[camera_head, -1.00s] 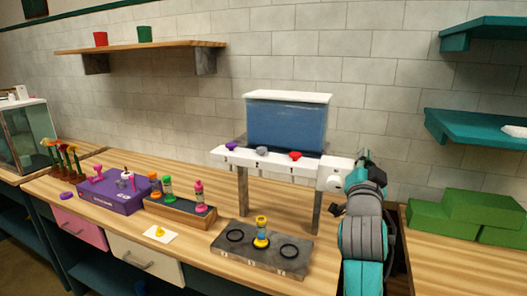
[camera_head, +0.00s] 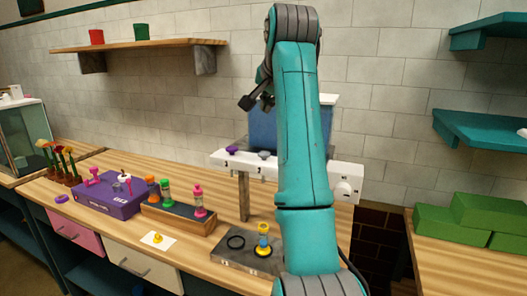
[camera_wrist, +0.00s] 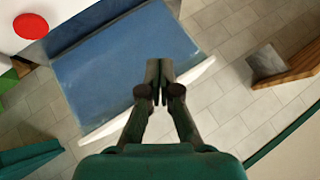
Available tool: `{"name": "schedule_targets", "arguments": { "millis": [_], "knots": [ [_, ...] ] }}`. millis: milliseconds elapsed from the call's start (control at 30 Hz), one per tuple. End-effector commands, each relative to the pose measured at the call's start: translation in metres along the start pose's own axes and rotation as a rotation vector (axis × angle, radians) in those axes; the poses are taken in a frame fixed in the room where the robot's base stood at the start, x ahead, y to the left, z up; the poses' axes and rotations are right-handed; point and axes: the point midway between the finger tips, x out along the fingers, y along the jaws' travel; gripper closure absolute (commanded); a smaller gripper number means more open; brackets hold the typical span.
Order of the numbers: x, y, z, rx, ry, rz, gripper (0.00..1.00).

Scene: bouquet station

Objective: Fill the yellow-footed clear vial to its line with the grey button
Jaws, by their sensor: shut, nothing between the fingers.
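The grey button (camera_head: 264,154) sits on the white dispenser bar (camera_head: 229,161), right of the purple button (camera_head: 232,149). My gripper (camera_head: 256,103) is raised above the bar, in front of the blue tank, well apart from the grey button. In the wrist view my gripper (camera_wrist: 158,92) is shut and empty, with the blue tank (camera_wrist: 110,65) behind it. The red button (camera_wrist: 30,26) shows there; my arm hides it in the head view.
A wooden rack (camera_head: 170,219) with several small coloured vials and a purple box (camera_head: 112,199) stand left of the slab. A white dial block (camera_head: 347,183) ends the bar at right. A wall shelf (camera_head: 150,55) holds two cups. Green blocks (camera_head: 480,215) lie at far right.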

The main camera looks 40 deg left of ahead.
Motion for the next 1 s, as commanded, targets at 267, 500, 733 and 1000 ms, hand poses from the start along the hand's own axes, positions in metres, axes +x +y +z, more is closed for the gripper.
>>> {"name": "schedule_targets", "arguments": {
  "millis": [267,500,733,1000],
  "knots": [
    [-0.003,-0.003,0.008,-0.013,-0.052,0.011,1.00],
    [-0.002,-0.001,0.009,-0.013,-0.050,0.011,1.00],
    [0.012,0.009,0.020,-0.012,-0.050,0.011,1.00],
    [0.035,0.028,0.038,-0.012,-0.050,0.012,1.00]
  ]
}}
